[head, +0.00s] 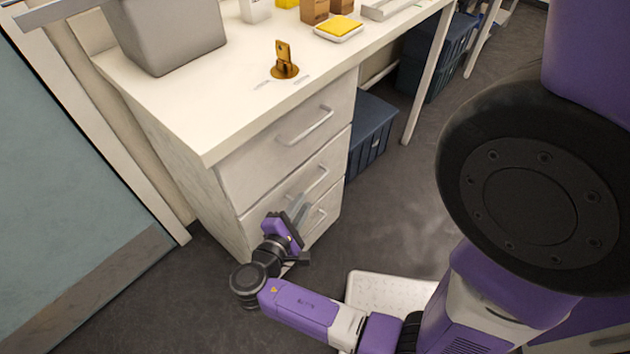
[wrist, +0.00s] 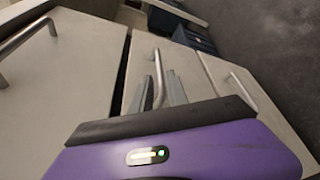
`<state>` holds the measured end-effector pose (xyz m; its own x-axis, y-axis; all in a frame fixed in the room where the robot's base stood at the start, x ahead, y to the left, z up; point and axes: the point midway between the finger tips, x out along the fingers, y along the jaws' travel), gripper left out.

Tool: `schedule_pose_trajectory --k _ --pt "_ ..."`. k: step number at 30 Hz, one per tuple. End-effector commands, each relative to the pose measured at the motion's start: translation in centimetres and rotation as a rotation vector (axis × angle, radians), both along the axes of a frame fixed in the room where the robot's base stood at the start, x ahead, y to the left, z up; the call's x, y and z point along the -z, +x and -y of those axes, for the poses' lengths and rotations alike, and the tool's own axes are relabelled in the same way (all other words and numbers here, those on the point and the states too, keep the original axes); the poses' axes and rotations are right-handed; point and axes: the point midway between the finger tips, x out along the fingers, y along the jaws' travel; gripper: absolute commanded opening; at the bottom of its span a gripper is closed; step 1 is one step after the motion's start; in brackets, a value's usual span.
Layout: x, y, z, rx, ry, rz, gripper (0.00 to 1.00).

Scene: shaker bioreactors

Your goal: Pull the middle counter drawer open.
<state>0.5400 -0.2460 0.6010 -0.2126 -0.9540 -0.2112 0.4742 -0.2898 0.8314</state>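The middle drawer (head: 262,212) is the second of three white drawer fronts under the counter. Its metal bar handle (head: 314,181) is partly hidden by my gripper in the head view. In the wrist view this handle (wrist: 158,72) runs between my two grey fingers. My gripper (head: 299,206) is at the middle drawer's front, its fingers apart on either side of the handle. I see space beside the bar and cannot tell whether either finger touches it. A dark gap (wrist: 122,70) shows between the top and middle drawer fronts. The middle drawer looks shut or nearly so.
The top drawer handle (head: 306,125) is above my gripper and the bottom drawer handle (wrist: 240,91) is below it. A blue bin (head: 372,130) stands right of the drawers. A white panel (head: 378,290) lies low near my arm. Grey floor is open at right.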

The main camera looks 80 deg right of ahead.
Motion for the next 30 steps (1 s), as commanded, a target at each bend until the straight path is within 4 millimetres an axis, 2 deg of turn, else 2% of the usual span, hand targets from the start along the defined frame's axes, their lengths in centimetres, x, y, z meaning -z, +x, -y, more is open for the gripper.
schedule_pose_trajectory --k 5,8,15,21,30 --pt "0.1 0.0 0.2 0.000 0.000 0.001 0.20" --pt "0.3 -0.2 1.0 0.002 0.000 0.001 0.20" --pt "1.1 -1.1 4.6 0.003 -0.001 0.000 0.20" --pt "1.5 -1.5 6.8 0.001 -0.001 0.002 0.20" --pt "1.6 -1.6 7.5 -0.001 0.000 0.001 0.20"
